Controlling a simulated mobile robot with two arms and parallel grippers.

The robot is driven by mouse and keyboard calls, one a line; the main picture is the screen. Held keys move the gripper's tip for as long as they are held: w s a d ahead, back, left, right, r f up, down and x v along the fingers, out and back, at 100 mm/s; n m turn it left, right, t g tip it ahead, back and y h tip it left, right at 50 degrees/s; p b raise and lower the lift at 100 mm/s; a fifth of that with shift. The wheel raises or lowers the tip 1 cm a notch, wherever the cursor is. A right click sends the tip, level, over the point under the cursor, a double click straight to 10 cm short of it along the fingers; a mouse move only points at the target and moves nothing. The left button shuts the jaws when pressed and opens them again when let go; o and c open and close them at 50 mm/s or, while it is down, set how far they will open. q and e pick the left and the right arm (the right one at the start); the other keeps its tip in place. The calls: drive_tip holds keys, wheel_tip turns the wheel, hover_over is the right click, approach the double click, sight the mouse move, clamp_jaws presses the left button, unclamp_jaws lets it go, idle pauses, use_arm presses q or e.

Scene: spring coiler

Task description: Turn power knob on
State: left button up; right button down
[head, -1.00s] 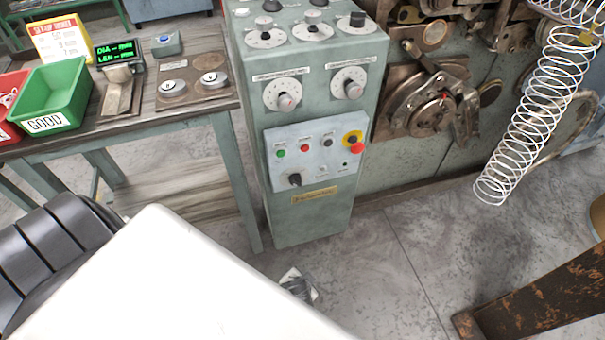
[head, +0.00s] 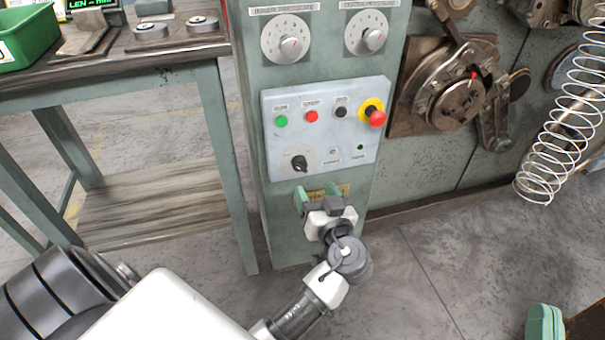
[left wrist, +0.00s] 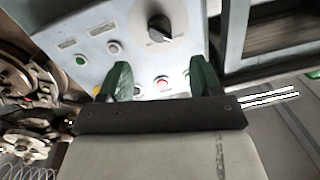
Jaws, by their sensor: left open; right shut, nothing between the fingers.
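The power knob (head: 299,163) is a black rotary knob on a round plate at the lower left of the pale blue control panel (head: 322,131). It also shows in the left wrist view (left wrist: 160,27), beyond the fingertips. My left gripper (head: 317,193) is open, with green fingers, just below the panel and the knob in the head view. In the left wrist view (left wrist: 162,78) its fingers stand apart, with the red button (left wrist: 162,84) showing between them. Nothing is held. My right gripper (head: 544,321) is shut and empty at the lower right edge, partly cut off.
The panel also carries a green button (head: 281,121), a black button (head: 341,112) and a red emergency stop (head: 377,117) on yellow. Two white dials (head: 290,37) sit above. A wooden workbench (head: 160,55) stands left, the coiling machine (head: 455,100) and a wire spring (head: 570,120) right.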

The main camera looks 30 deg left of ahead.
sight(303, 169)
use_arm(q)
drive_tip(key=x, duration=0.8)
drive_tip(key=shift+w+a+f+b, duration=0.1)
drive_tip(key=shift+w+a+b, duration=0.1)
drive_tip(key=shift+a+b, duration=0.15)
use_arm(e)
drive_tip(key=shift+s+a+r+t+y, duration=0.1)
drive_tip(key=shift+s+r+t+y, duration=0.15)
drive_tip(key=shift+r+t, duration=0.3)
drive_tip(key=shift+s+a+r+t+y, duration=0.15)
drive_tip(key=shift+r+t+y, duration=0.1)
drive_tip(key=shift+r+t, duration=0.25)
drive_tip(key=shift+d, duration=0.1)
use_arm(q)
drive_tip(key=c, duration=0.9)
